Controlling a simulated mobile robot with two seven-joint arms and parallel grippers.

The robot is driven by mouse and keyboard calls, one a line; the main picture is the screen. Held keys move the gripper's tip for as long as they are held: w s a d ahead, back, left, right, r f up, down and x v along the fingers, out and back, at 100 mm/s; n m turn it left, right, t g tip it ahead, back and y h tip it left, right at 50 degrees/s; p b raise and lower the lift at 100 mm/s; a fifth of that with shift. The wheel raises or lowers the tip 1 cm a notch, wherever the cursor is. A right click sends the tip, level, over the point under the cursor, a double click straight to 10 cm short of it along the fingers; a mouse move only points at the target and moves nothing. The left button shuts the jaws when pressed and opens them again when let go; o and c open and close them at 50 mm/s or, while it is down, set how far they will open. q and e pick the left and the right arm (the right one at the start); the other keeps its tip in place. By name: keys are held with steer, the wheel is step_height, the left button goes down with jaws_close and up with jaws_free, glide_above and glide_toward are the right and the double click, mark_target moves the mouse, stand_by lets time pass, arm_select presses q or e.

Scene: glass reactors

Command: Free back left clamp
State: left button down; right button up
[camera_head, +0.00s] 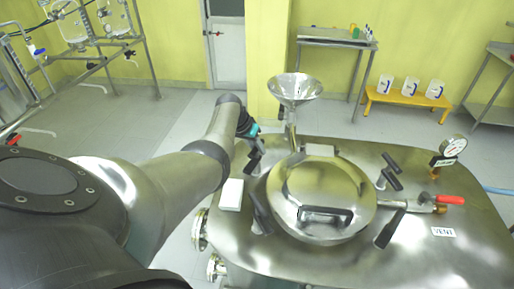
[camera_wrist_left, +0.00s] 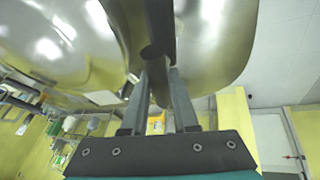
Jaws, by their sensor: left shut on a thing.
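The back left clamp (camera_head: 254,163) is a dark handle at the left rear edge of the round steel lid (camera_head: 325,190). My left gripper (camera_head: 250,142) reaches it from behind and is partly hidden by my own arm. In the left wrist view the two grey fingers (camera_wrist_left: 160,95) are closed around the dark clamp bar (camera_wrist_left: 157,50), with the shiny lid and vessel metal behind it. I cannot tell whether the clamp is still tight on the lid. My right gripper is not in view.
Other black clamps stand at the lid's front left (camera_head: 260,214), back right (camera_head: 391,172) and front right (camera_head: 389,231). A steel funnel (camera_head: 294,90) rises behind the lid, close to my gripper. A pressure gauge (camera_head: 452,147) and red-handled valve (camera_head: 450,199) sit at the right.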

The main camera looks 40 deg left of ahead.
arm_select(q)
steer(key=c, duration=0.7)
jaws_free()
steer(key=shift+s+r+p, duration=0.25)
steer(key=shift+r+p, duration=0.2)
steer(key=shift+r, duration=0.1)
steer(key=p+v, duration=0.3)
steer(key=v, duration=1.1)
steer(key=shift+p, duration=0.4)
steer(key=shift+s, duration=0.1)
